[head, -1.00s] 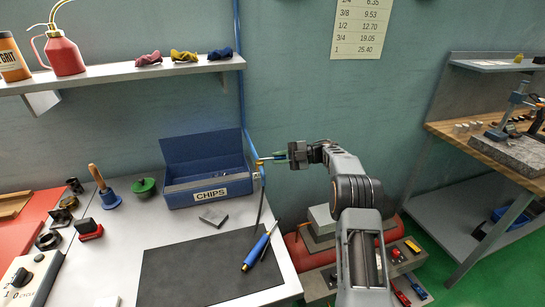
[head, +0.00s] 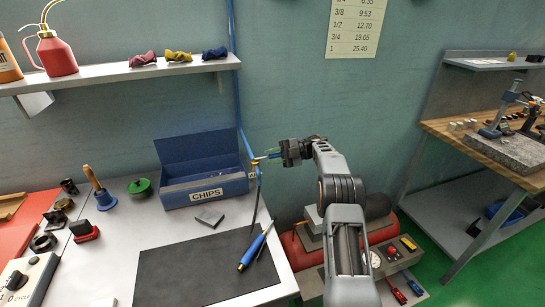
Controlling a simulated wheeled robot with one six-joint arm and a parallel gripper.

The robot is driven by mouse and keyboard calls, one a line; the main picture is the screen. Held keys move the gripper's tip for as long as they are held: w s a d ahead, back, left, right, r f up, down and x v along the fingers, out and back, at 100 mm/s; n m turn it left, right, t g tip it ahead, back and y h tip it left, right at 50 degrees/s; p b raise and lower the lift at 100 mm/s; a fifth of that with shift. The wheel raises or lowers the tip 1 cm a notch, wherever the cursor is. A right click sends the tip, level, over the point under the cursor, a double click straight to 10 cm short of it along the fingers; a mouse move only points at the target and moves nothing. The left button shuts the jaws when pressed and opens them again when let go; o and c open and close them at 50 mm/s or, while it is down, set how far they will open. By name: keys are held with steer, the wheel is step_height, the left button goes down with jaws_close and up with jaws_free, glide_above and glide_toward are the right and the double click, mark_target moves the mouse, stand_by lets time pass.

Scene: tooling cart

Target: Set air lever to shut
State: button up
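The air lever (head: 262,159) is a small brass-coloured part on the blue air pipe, just right of the blue CHIPS box. My gripper (head: 276,155) is at the lever from the right, with its fingertips beside or around the lever's end. Greenish and blue parts show between the fingers and the valve. At this size I cannot tell whether the fingers are closed on the lever. The lever points roughly sideways towards my gripper.
The blue CHIPS box (head: 202,172) stands close left of the valve. A dark hose hangs below it to the black mat (head: 190,268), where a blue-handled tool (head: 252,250) lies. A shelf (head: 120,75) runs above. A red tank (head: 300,255) is below my arm.

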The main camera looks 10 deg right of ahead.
steer(key=shift+o, duration=1.2)
steer(key=shift+d, duration=0.2)
steer(key=shift+r, duration=0.1)
steer(key=shift+r, duration=0.3)
step_height(320, 180, up, 2)
steer(key=shift+r, duration=0.25)
steer(key=s+r, duration=0.9)
steer(key=s, duration=0.5)
steer(key=shift+r+b, duration=0.4)
steer(key=shift+a, duration=0.1)
